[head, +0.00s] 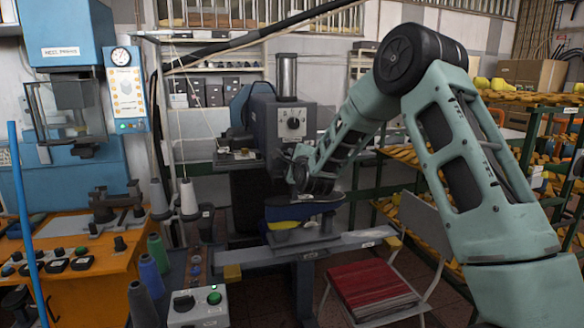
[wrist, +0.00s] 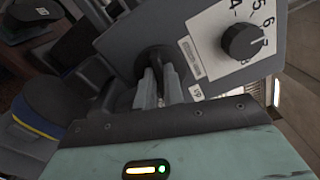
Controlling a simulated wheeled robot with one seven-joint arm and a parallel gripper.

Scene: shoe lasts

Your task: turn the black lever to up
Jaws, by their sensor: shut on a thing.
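The black lever (wrist: 156,56) is on the grey side face of the machine in the wrist view. My gripper (wrist: 159,86) has its two pale fingers closed around the lever, which shows as a dark round base and a dark strip between them. A small "UP" label (wrist: 196,92) is on the face just right of the fingers. In the head view my gripper (head: 285,158) is at the front of the dark machine (head: 262,112), below its dial panel. The lever is hidden there by my gripper and arm, and its exact angle is hard to tell.
A black dial knob (wrist: 241,41) on a white numbered plate is close to the right of my fingers. Below my gripper, blue and yellow shoe pieces (head: 290,213) rest on the machine's support. A red-seated chair (head: 370,292) stands front right. Thread cones (head: 188,199) stand left.

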